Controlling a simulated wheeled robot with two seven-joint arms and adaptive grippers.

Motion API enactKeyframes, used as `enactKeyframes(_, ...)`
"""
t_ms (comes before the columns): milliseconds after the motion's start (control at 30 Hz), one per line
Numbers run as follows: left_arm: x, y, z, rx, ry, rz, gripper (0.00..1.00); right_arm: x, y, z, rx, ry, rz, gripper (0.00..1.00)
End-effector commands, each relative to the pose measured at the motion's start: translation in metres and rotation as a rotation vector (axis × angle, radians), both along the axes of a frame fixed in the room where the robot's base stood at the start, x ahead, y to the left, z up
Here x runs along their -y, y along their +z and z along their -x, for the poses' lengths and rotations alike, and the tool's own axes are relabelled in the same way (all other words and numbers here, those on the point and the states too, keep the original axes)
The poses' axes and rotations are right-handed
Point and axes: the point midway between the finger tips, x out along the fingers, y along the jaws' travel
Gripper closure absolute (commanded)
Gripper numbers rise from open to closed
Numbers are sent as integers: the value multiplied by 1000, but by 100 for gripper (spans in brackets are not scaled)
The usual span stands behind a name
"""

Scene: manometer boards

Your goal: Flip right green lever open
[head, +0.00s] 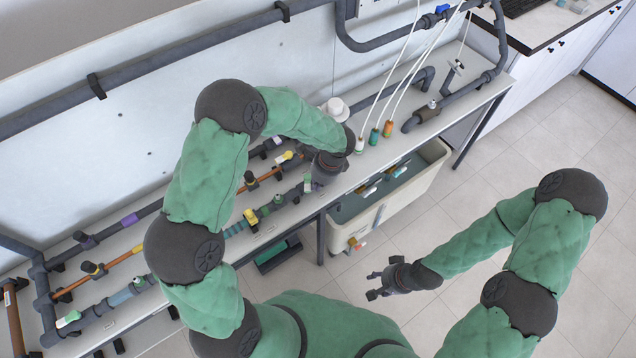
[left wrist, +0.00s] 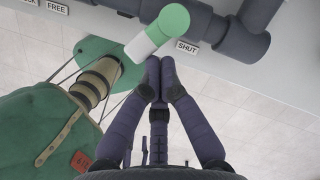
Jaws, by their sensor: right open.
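The right green lever, with a green knob end and a white section, shows in the left wrist view (left wrist: 160,32), angled beside a label reading SHUT (left wrist: 187,47). In the head view it is a small green and white piece (head: 308,183) on the front pipe, partly hidden by my left gripper. My left gripper (left wrist: 160,62) has its fingertips together just below the lever's white part; I cannot tell whether they touch it. My left gripper is also at the pipe in the head view (head: 322,176). My right gripper (head: 370,284) is open and empty above the floor.
Another green and white lever (head: 68,319) is at the left end of the front pipe. Yellow and purple fittings sit along the pipes. A FREE label (left wrist: 57,7) shows in the left wrist view. Floor around my right gripper is clear.

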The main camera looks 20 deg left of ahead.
Motion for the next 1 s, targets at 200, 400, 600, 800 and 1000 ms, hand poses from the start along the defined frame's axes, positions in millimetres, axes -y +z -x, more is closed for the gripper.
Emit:
enactKeyframes(200,-1,0,1,0,-31,-1,100,0,1,0,0,0,0,55)
enactKeyframes(400,-2,0,2,0,-62,0,100,0,3,0,0,0,0,55)
enactKeyframes(600,-3,0,4,0,-90,-1,100,0,4,0,0,0,0,55)
enactKeyframes(800,-4,0,5,-1,-118,-1,100,0,5,0,0,0,0,55)
enactKeyframes(1000,-5,0,6,0,-147,0,100,0,6,0,0,0,0,55)
